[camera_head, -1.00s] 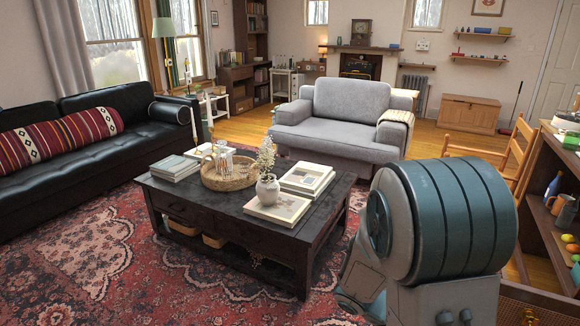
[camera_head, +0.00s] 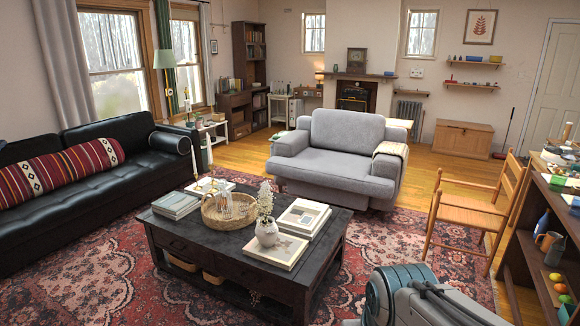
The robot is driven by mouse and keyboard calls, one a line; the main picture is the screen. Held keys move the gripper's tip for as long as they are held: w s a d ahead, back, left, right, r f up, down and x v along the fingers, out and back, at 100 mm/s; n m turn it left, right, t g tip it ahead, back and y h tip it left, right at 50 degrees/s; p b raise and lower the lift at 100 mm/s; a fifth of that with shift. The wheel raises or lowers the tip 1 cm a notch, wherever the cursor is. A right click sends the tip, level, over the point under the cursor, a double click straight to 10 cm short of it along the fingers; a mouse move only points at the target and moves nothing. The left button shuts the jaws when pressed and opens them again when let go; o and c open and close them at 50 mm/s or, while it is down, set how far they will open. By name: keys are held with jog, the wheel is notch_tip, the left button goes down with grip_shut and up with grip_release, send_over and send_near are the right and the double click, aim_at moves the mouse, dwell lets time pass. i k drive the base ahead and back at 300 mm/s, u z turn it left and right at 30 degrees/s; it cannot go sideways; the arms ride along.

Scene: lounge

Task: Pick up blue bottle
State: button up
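A blue bottle (camera_head: 542,222) stands on the upper shelf inside the wooden shelf unit (camera_head: 513,238) at the right edge. My arm shows at the bottom, right of centre, well to the left of and below the bottle. My gripper is out of view, so its state and its place relative to the bottle are hidden.
A wooden chair (camera_head: 465,209) stands left of the shelf unit. A dark coffee table (camera_head: 235,262) with books, a basket and a vase stands at centre left. A grey armchair (camera_head: 335,160) and black sofa (camera_head: 95,180) lie beyond. Wooden floor is open behind the chair.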

aim_at(543, 224)
jog(key=z, duration=1.95)
